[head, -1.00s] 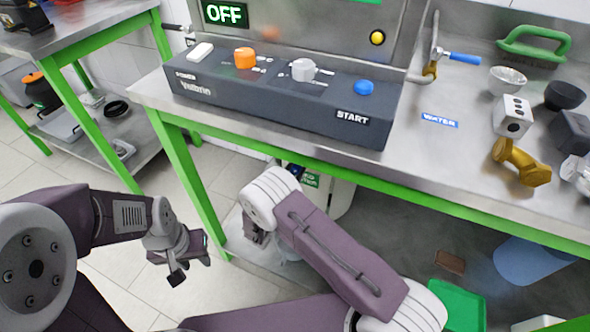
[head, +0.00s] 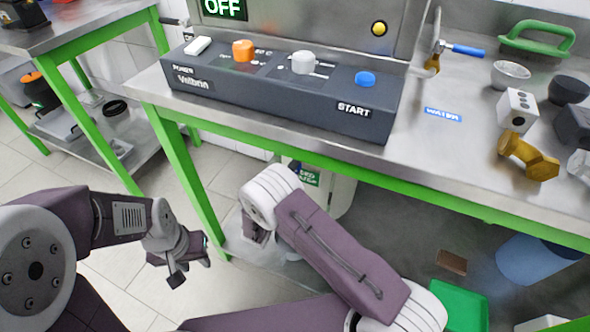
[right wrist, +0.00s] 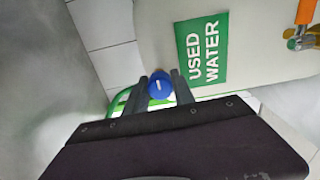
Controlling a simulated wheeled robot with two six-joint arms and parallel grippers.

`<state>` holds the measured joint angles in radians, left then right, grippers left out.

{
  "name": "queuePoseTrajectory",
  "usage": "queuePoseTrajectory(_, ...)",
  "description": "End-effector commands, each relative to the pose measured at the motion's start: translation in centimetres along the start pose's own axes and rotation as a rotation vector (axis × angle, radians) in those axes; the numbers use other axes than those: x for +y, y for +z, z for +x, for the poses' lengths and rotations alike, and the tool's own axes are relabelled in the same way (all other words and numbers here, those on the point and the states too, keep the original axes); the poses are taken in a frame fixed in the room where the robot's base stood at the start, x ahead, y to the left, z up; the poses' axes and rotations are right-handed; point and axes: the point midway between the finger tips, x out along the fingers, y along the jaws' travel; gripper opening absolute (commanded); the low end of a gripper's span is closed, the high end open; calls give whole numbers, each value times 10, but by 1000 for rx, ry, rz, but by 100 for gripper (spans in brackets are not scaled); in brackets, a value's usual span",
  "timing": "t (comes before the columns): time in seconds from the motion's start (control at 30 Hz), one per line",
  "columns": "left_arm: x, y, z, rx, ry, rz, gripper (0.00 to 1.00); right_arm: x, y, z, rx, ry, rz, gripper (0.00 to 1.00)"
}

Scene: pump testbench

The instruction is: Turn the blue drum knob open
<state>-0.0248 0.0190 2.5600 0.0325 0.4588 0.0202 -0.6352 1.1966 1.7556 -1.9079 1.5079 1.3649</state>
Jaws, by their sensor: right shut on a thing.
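The blue drum knob (right wrist: 160,84) sits between the two dark fingers of my right gripper (right wrist: 161,86) in the right wrist view. A short pale mark shows on the knob's face. The fingers are shut on it. Beside it is the whitish drum (right wrist: 262,60) with a green "USED WATER" label (right wrist: 203,52). In the head view the drum (head: 340,192) stands under the bench, partly hidden by my right arm, and the knob is hidden. My left gripper (head: 188,268) hangs at the lower left, away from the drum; its finger gap is unclear.
The steel bench (head: 430,150) with green legs stands above the drum. A dark control box (head: 290,95) and a brass fitting (head: 528,157) are on it. An orange-handled valve (right wrist: 304,15) shows at the upper right in the right wrist view. A green bin (head: 459,303) stands below.

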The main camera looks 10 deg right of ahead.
Motion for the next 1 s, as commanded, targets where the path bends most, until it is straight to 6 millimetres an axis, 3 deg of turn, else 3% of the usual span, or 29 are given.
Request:
queuePoseTrajectory(0.5, 0, 2, 23, 0, 0, 0, 36, -4, 0, -1, 1, -3, 412, 0)
queuePoseTrajectory(1.0, -1, 3, 30, 0, 0, 0, 36, -3, 0, -1, 0, -4, 560, 0)
